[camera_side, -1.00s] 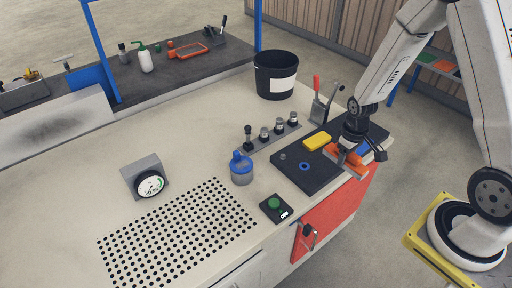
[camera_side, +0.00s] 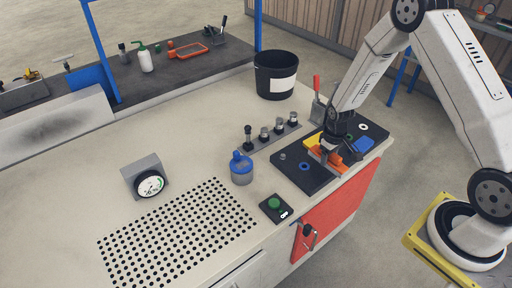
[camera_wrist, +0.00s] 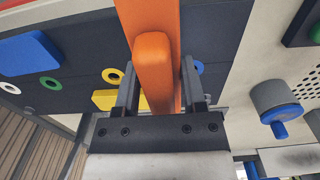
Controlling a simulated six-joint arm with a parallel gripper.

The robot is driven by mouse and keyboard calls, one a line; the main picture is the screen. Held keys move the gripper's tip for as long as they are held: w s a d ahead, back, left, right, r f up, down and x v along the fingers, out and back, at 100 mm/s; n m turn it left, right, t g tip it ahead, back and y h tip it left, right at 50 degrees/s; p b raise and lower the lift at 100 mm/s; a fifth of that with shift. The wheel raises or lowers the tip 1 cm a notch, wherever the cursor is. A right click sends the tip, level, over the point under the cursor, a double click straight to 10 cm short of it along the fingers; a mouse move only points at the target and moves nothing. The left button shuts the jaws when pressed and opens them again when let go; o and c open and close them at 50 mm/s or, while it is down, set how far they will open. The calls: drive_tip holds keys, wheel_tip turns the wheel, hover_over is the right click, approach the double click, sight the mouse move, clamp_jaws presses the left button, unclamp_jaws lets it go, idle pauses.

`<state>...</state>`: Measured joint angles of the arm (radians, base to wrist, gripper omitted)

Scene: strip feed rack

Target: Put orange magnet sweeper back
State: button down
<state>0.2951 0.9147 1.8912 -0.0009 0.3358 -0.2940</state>
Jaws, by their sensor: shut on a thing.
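The orange magnet sweeper (camera_side: 328,160) is between the jaws of my gripper (camera_side: 335,143), over the dark board (camera_side: 292,181) at the right end of the bench. In the wrist view its long orange handle (camera_wrist: 153,65) runs between the two fingers, and my gripper (camera_wrist: 157,88) is shut on it. In the side view it is beside the yellow block (camera_side: 313,141), which it partly overlaps. I cannot tell whether its underside touches the board.
The board also carries a blue block (camera_side: 364,145), a blue ring (camera_side: 304,166) and a white ring (camera_side: 363,127). A blue-topped canister (camera_side: 241,170), a green button box (camera_side: 274,206) and a black bucket (camera_side: 275,75) stand nearby. The perforated bench area is clear.

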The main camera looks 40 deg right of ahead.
drive_tip(key=shift+w+f, duration=0.25)
drive_tip(key=shift+f, duration=1.55)
drive_tip(key=shift+f, duration=0.1)
drive_tip(key=shift+c, duration=0.8)
unclamp_jaws()
drive_tip(key=shift+r, duration=6.1)
